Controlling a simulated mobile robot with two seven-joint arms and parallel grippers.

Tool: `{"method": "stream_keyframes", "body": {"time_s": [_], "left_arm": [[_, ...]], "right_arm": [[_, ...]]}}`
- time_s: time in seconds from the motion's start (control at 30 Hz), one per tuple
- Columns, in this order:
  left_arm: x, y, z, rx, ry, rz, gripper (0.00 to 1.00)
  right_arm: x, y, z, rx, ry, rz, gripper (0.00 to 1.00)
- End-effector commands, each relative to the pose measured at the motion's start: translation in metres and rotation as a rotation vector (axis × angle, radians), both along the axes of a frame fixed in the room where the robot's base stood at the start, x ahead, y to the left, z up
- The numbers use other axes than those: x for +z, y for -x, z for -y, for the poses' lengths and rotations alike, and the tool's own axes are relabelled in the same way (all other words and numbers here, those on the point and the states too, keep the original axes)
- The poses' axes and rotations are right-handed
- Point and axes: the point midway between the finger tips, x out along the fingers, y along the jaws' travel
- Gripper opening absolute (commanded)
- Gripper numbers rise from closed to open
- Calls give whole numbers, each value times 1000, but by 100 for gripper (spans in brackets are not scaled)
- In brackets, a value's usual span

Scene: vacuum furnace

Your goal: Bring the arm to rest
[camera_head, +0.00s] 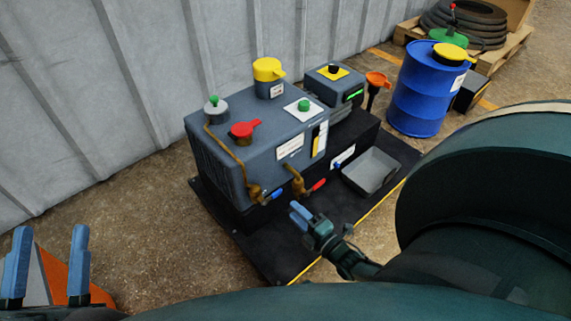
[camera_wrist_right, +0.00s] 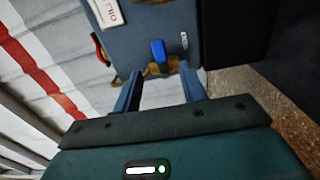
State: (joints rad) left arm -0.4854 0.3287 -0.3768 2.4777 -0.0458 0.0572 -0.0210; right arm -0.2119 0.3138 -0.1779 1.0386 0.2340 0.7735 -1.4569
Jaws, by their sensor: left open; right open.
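The right gripper (camera_head: 299,211) is low in front of the grey pump unit (camera_head: 225,165) in the head view. Its blue fingers are apart, with nothing between them. In the right wrist view, the blue valve handle (camera_wrist_right: 158,50) is just beyond the open right fingertips (camera_wrist_right: 160,78), apart from them. This blue handle (camera_head: 273,196) sits on a brass pipe in the head view, left of a red handle (camera_head: 318,185). The left gripper (camera_head: 50,245) is at the lower left of the head view, open and empty, away from the pump unit.
The pump unit stands on a black base plate (camera_head: 270,255) with a grey tray (camera_head: 371,171) at its right. A blue drum (camera_head: 420,90) and an orange funnel (camera_head: 377,80) stand beyond. A corrugated wall (camera_head: 90,100) is behind. My dark green arm covers the lower right.

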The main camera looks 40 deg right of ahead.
Motion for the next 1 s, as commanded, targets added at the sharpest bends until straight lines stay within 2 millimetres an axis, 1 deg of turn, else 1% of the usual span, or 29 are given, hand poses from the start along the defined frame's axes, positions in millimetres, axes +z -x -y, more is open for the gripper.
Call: {"method": "stream_keyframes", "body": {"time_s": [0.03, 0.1, 0.2, 0.8, 0.87, 0.97, 1.0], "left_arm": [[-1, 1, 0, 0, 3, -19, 46], [-4, 1, 1, 0, 4, -37, 46], [-7, 2, 1, 0, 5, -53, 46], [-6, 2, 1, 0, 4, -55, 46], [-3, 2, 0, 4, 4, -66, 46], [9, 1, -3, 19, 2, -111, 46], [15, 0, -6, 30, 2, -142, 46]], "right_arm": [[1, 7, 0, -1, -1, -2, 42], [1, 14, 1, 0, 0, -1, 42], [0, 19, 1, 0, -1, 0, 42], [1, 20, 1, 0, -1, 0, 42], [7, 20, 1, 0, -1, 1, 42], [30, 20, 2, 0, 0, 1, 42], [43, 19, 2, 0, 0, 1, 42]]}}
